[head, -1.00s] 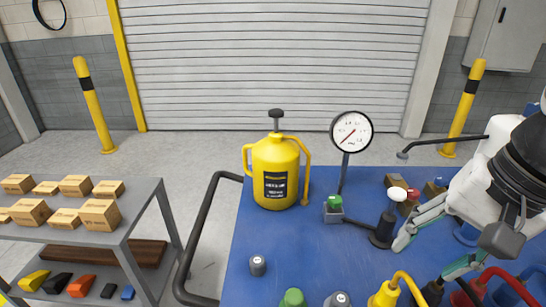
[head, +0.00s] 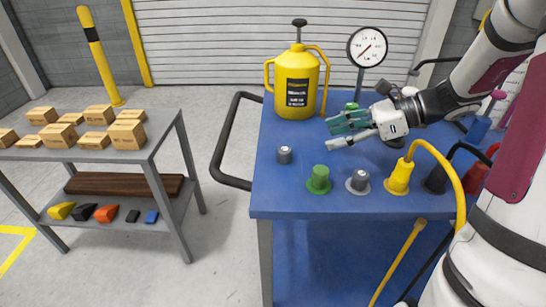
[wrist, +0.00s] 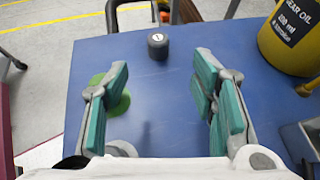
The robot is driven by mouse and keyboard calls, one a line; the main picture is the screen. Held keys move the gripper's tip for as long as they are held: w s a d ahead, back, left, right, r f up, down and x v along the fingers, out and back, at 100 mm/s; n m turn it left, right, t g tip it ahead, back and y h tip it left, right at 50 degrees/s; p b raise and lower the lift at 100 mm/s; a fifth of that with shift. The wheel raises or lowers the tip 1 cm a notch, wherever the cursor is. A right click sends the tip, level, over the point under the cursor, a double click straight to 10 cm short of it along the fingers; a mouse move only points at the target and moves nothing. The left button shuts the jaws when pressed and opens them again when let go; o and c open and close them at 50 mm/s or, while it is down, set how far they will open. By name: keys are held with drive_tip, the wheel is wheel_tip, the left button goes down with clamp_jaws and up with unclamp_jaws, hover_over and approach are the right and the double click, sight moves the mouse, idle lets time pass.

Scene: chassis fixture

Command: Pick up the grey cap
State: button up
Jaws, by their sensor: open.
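A small dark grey cap (head: 285,155) with a light mark on top stands upright on the blue tabletop (head: 300,197), near its left side. It also shows in the wrist view (wrist: 158,45), beyond the fingertips and roughly centred between them. My gripper (head: 334,133) is open and empty above the table, to the right of this cap and apart from it. Its teal-padded fingers show at both sides in the wrist view (wrist: 161,78). A second grey capped piece (head: 358,181) sits on a light grey base near the front edge.
A green capped piece (head: 318,180) and a yellow connector (head: 399,178) with a hose line the front edge. A yellow oil can (head: 296,84) and a gauge (head: 367,48) stand behind. A shelf with boxes (head: 128,134) is left. The tabletop around the dark grey cap is clear.

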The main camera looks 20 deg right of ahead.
sight(288, 149)
drive_tip(key=b+x, duration=0.2)
drive_tip(key=x, duration=1)
drive_tip(key=shift+a, duration=0.15)
drive_tip(key=c, duration=0.9)
